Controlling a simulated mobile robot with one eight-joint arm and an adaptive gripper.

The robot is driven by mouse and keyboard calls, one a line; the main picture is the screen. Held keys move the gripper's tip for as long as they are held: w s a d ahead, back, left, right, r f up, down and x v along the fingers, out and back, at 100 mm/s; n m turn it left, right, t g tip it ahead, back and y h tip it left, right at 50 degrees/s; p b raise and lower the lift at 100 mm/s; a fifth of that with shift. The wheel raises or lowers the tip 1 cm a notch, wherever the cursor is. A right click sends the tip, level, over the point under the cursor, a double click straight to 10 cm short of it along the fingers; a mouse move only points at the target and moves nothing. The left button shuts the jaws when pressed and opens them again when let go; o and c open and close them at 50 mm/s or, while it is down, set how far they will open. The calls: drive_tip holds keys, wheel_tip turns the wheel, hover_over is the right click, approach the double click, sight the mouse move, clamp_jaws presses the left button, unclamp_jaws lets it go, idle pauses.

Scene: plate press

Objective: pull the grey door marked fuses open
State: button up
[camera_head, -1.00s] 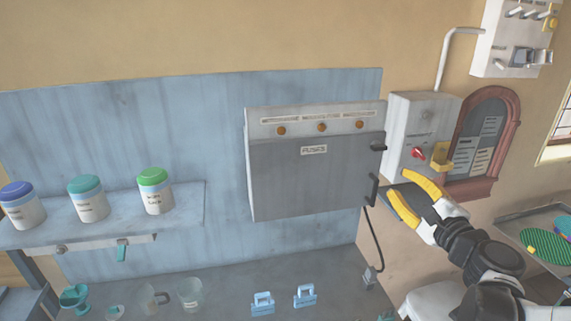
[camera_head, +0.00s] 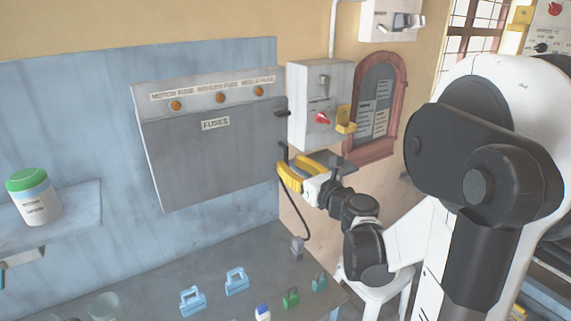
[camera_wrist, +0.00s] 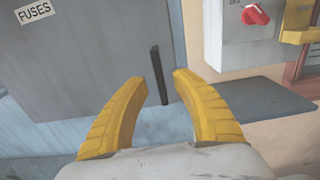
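The grey door (camera_head: 212,150) marked FUSES closes the front of a box on the blue wall panel, and I see no gap at its edges. Its dark upright handle (camera_head: 283,160) is at the lower right edge. My gripper (camera_head: 285,168), with yellow fingers, is at that handle. In the wrist view the door (camera_wrist: 90,50) fills the upper left, and the handle (camera_wrist: 158,74) stands between and beyond the fingertips of my gripper (camera_wrist: 158,80). The fingers are apart, with a gap either side of the handle. In the head view the fingers partly hide the handle's lower end.
A grey switch box (camera_head: 322,100) with a red knob (camera_head: 322,118) and a yellow bracket (camera_head: 346,120) is right of the door. A bench (camera_head: 150,265) below carries blue and green padlocks. A green-lidded jar (camera_head: 34,195) stands on a shelf at left.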

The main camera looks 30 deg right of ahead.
drive_tip(key=shift+w, duration=1.3)
clamp_jaws()
drive_tip(key=shift+s, duration=0.1)
